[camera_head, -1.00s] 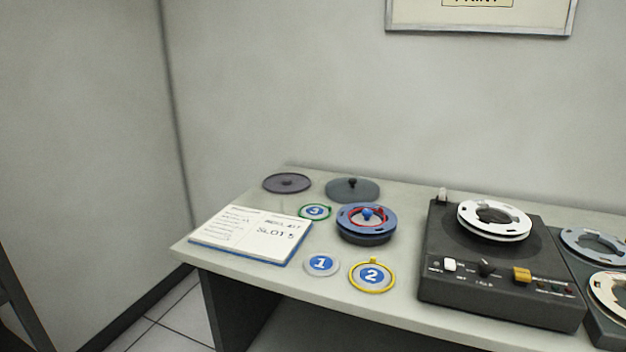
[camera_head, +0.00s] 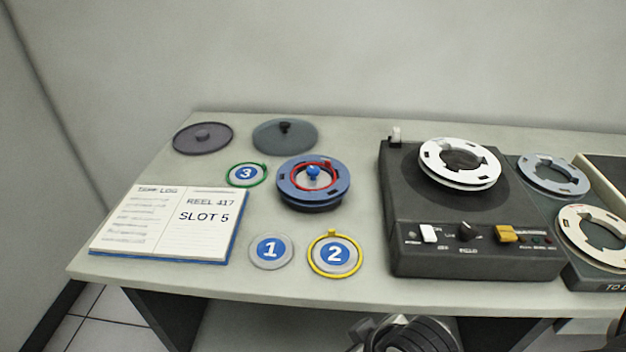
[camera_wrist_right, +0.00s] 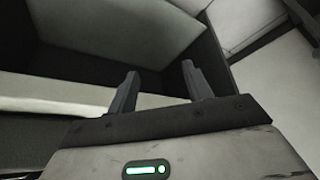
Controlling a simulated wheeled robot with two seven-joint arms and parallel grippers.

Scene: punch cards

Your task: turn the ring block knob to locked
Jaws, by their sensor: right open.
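A blue reel (camera_head: 294,190) sits on the table, with a red ring (camera_head: 330,178) and a small blue knob (camera_head: 313,171) at its middle. A dark tape deck (camera_head: 400,200) stands to its right, with a black knob (camera_head: 465,231) between a white switch and a yellow switch. No part is clearly labelled as the ring block, and I cannot read a locked mark. My right gripper (camera_wrist_right: 158,76) is open and empty in the right wrist view, facing a pale edge and dark panels. My left gripper is not in view.
An open log book (camera_head: 205,233), number discs 1 (camera_head: 270,250), 2 (camera_head: 335,253) and 3 (camera_head: 246,174), and two dark lids (camera_head: 203,137) (camera_head: 285,135) lie on the table. A white reel (camera_head: 440,174) is on the deck. More reels (camera_head: 553,173) lie at right.

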